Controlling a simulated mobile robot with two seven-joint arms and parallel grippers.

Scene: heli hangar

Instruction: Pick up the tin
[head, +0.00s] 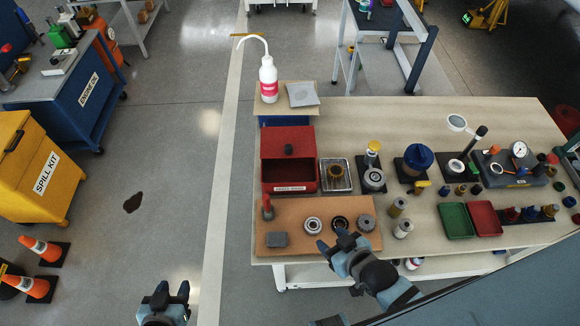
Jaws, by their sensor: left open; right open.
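No label shows which item is the tin. Several can-like items stand on the workbench (345,112): a small brass-coloured cylinder (397,207), a silver cylinder (403,228) just in front of it, and a round grey can (374,179) with a yellow-topped part behind it. My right gripper (335,242) is open and empty over the front edge of the brown board, left of the two cylinders and apart from them. My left gripper (171,289) is open and empty over the floor, left of the bench.
Green (456,221) and red (484,218) trays lie to the right.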

